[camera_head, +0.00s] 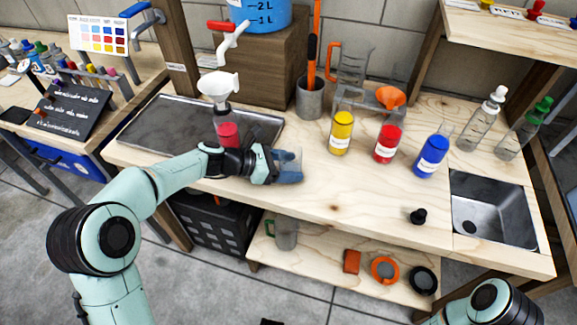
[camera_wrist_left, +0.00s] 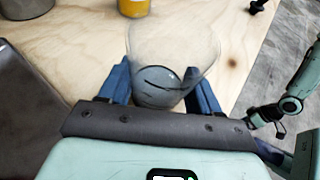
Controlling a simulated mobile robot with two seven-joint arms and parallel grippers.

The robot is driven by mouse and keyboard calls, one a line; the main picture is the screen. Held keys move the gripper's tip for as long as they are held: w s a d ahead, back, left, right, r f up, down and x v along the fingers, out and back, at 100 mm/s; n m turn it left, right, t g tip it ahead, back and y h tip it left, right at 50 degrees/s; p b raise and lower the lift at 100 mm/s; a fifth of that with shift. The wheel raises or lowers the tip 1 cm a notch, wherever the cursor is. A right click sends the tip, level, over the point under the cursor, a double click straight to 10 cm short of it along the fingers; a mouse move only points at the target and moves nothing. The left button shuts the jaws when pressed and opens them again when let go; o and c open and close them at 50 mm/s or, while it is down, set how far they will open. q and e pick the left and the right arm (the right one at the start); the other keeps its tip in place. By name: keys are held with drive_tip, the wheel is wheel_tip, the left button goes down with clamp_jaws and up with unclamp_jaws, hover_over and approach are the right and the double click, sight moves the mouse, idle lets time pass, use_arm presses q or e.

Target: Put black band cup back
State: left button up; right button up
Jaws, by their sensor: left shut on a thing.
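A clear cup with thin dark lines (camera_wrist_left: 165,50) stands between the blue fingers of my left gripper (camera_wrist_left: 162,88); I take it for the black band cup. In the head view, the cup (camera_head: 288,156) is faint between the fingers of my left gripper (camera_head: 287,168), over the front part of the wooden bench. The gripper is shut on the cup. Whether its base touches the bench is unclear. Part of my right arm (camera_wrist_left: 292,102) shows at the right of the left wrist view; its finger state cannot be made out.
Yellow (camera_head: 341,132), red (camera_head: 387,143) and blue (camera_head: 431,156) bottles stand right of the cup. A clear rack with an orange funnel (camera_head: 391,97) is behind them. A metal tray (camera_head: 160,128) lies left, a sink (camera_head: 492,212) right. The bench front middle is mostly clear.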

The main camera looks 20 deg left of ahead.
use_arm(q)
drive_tip(key=shift+f, duration=0.15)
drive_tip(key=o, duration=1.2)
drive_tip(key=shift+o, duration=0.2)
drive_tip(key=shift+r, duration=0.2)
drive_tip(key=shift+s+a+r, duration=0.15)
drive_tip(key=shift+a, duration=0.1)
drive_tip(key=p+v, duration=0.2)
drive_tip(key=v, duration=0.9)
drive_tip(key=shift+a, duration=0.15)
use_arm(e)
drive_tip(key=shift+g, duration=0.5)
drive_tip(key=s+r, duration=0.1)
drive_tip(key=s+a+r, duration=0.1)
drive_tip(key=s, duration=0.1)
drive_tip(key=shift+a+r, duration=0.1)
drive_tip(key=shift+r, duration=0.2)
